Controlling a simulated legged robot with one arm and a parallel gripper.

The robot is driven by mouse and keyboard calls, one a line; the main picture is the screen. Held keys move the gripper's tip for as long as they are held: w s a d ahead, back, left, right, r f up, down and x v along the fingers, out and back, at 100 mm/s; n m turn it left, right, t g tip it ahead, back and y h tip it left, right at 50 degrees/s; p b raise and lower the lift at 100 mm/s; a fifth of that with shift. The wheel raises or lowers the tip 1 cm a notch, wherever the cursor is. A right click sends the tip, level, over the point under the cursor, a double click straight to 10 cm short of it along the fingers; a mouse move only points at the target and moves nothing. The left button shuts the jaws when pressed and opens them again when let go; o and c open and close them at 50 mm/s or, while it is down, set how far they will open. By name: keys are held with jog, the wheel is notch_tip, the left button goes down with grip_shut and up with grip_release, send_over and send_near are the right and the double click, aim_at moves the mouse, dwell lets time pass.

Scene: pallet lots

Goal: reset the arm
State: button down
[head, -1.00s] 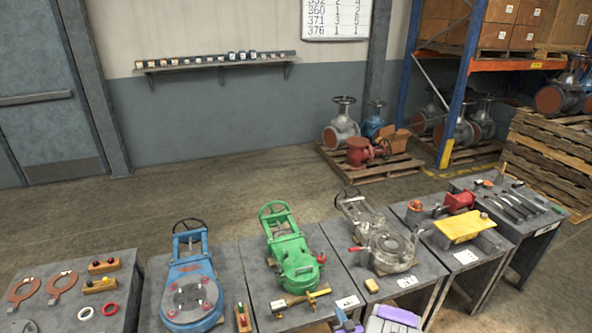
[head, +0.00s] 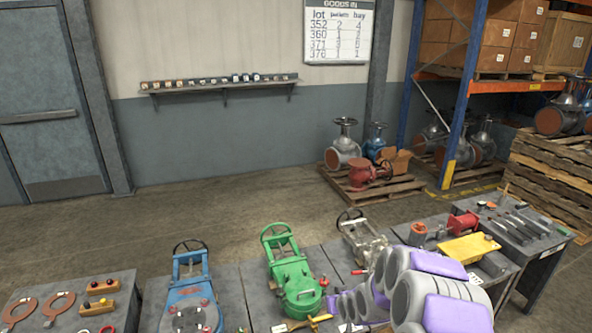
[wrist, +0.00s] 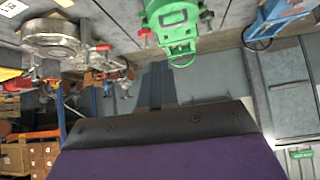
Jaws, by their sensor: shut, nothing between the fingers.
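My arm (head: 442,300), grey with purple panels, reaches in from the lower right of the head view over the benches. Its end, my gripper (head: 334,302), is shut and empty, just right of the green valve (head: 294,285). The wrist view is upside down, with a dark-edged purple part of mine (wrist: 165,150) across its bottom. The green valve also shows there at the top (wrist: 172,18). The bare-metal valve (head: 362,236) is partly hidden behind my arm in the head view.
Benches run across the front, with a blue valve (head: 190,295) on the left and a yellow block (head: 468,248) on the right. Open floor (head: 240,205) lies behind them. A pallet (head: 372,189) with valves stands near the rack.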

jog(key=s+r+g, duration=0.3)
jog(key=s+r, duration=0.4)
jog(key=s, duration=0.9)
jog(key=s+d+r+m+g+h, duration=0.1)
jog(key=s+r+g, duration=0.3)
jog(key=s, duration=1.2)
jog(key=s+d+r+m+g+h, duration=0.1)
jog(key=s+r+g, duration=0.2)
jog(key=s+r, duration=0.8)
jog(key=s, duration=0.5)
jog(key=shift+s+r, duration=0.25)
jog(key=shift+s, duration=0.15)
